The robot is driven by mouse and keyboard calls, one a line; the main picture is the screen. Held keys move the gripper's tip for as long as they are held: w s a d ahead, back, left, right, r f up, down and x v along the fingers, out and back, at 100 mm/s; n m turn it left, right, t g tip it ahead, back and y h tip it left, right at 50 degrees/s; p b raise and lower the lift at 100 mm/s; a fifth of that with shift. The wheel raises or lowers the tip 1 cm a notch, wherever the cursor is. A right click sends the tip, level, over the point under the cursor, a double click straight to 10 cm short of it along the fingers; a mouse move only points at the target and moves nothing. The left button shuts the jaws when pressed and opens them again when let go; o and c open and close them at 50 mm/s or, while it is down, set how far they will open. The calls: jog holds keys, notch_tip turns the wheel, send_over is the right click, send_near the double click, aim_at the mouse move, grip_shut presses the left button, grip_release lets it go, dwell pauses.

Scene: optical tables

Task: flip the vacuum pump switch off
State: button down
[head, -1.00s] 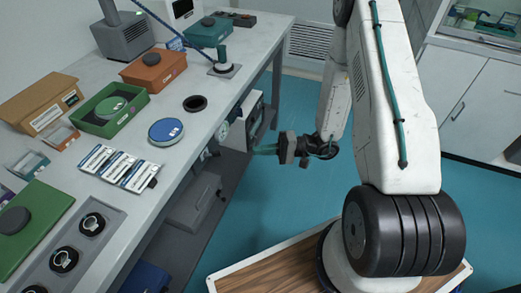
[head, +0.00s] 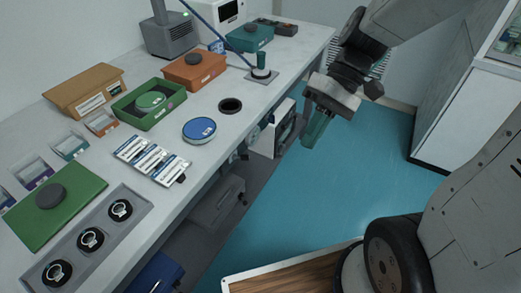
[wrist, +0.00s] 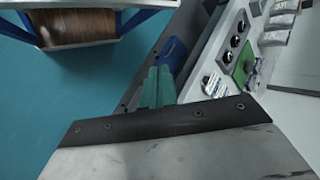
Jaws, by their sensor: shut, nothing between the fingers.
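My gripper (head: 311,140) hangs in the aisle at the right side of the bench, with its green fingers pointing down and together. Its fingers also show in the wrist view (wrist: 158,82), shut and empty. Under the bench edge, left of the fingers in the head view, stands a white unit with a dark front (head: 284,130). A grey box (head: 217,201) and a blue object (head: 155,274) sit lower on the shelf. The blue object also shows beyond the fingertips in the wrist view (wrist: 173,52). I cannot tell which is the vacuum pump, and no switch can be made out.
The bench top (head: 235,140) carries a blue round dish (head: 199,130), a green tray (head: 148,108), an orange box (head: 194,72) and several labelled packets. The bench's long edge lies left of my gripper. A white cabinet (head: 460,100) stands at right.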

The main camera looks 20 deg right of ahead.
jog(key=s+d+r+m+t+h, duration=0.2)
jog(key=s+d+r+t+h, duration=0.3)
jog(key=s+r+h, duration=0.1)
jog(key=shift+s+d+r+t+h, duration=0.35)
jog(key=shift+s+r, duration=0.2)
jog(key=shift+s, duration=0.4)
jog(key=shift+d, duration=0.2)
